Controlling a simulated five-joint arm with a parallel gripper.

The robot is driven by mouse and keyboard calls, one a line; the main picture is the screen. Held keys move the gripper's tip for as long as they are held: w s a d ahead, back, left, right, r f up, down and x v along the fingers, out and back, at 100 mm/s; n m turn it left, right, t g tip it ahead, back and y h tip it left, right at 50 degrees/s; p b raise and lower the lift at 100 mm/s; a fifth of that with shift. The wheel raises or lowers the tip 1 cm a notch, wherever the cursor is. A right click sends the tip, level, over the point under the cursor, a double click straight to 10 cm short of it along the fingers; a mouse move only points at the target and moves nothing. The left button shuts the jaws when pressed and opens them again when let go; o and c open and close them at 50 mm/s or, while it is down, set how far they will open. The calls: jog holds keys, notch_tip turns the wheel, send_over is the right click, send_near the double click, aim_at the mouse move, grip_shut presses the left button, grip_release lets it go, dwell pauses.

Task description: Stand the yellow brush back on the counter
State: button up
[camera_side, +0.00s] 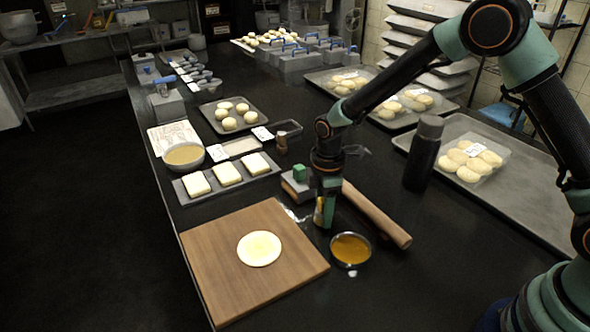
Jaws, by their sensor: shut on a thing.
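My gripper (326,207) points straight down over the dark counter (420,285), just right of the wooden board. It is shut on the yellow brush (319,213), of which only a small yellow part shows between the fingers. The fingers hide most of the brush. The brush looks roughly upright, with its lower end close to the counter; I cannot tell whether it touches. A bowl of orange-brown liquid (350,249) stands just in front and to the right of the gripper.
A wooden board (210,255) with a flat round of dough (259,248) lies at left. A rolling pin (376,215) lies right behind the gripper. A dark bottle (423,153) stands farther right. The counter's front right is clear.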

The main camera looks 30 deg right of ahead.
jog(key=shift+f, duration=0.4)
dwell(0.3)
jog(key=o, duration=1.3)
jog(key=shift+o, duration=0.2)
